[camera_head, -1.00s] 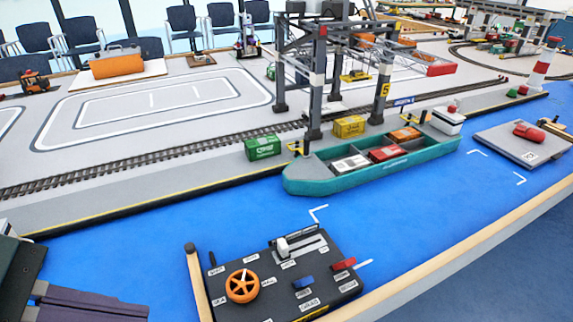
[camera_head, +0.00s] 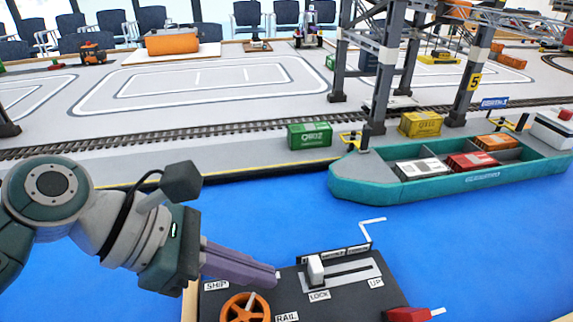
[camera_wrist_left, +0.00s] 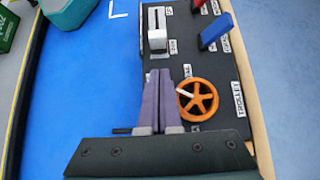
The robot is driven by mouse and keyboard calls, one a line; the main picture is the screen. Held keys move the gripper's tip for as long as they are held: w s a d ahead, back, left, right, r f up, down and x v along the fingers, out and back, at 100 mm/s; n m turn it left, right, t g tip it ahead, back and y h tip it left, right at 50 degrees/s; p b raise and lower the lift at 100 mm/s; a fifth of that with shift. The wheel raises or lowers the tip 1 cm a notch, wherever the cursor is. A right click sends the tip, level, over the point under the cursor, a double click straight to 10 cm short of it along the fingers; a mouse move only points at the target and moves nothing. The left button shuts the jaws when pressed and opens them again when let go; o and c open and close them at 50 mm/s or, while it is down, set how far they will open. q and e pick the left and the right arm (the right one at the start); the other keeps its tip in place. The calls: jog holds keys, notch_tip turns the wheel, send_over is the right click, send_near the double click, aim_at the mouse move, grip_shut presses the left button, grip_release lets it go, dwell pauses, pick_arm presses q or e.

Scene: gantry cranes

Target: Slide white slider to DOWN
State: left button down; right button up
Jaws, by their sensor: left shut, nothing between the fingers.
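The white slider (camera_head: 316,270) stands on the dark control panel (camera_head: 350,302), at the left end of its slot, away from the UP label (camera_head: 376,282). In the left wrist view the slider (camera_wrist_left: 157,40) is at the slot end nearer my gripper. My left gripper (camera_head: 276,274), with purple fingers, is shut and empty. Its tips are a little left of the slider in the head view and just short of it in the wrist view (camera_wrist_left: 166,74). I cannot tell whether they touch the panel. My right gripper is not in view.
An orange wheel (camera_head: 245,309) is beside the fingers. A red lever (camera_head: 407,314) and a blue lever (camera_wrist_left: 214,32) are also on the panel. A teal ship (camera_head: 350,192) with containers lies beyond, on open blue water (camera_head: 270,215).

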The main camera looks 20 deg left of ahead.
aim_at(309, 273)
pick_arm(q)
jog(key=shift+w+d+r, duration=0.1)
jog(key=shift+w+d, duration=0.45)
jog(key=shift+d, duration=0.25)
jog(key=shift+w+d+r, duration=0.1)
jog(key=shift+w+d, duration=0.45)
jog(key=shift+d, duration=0.2)
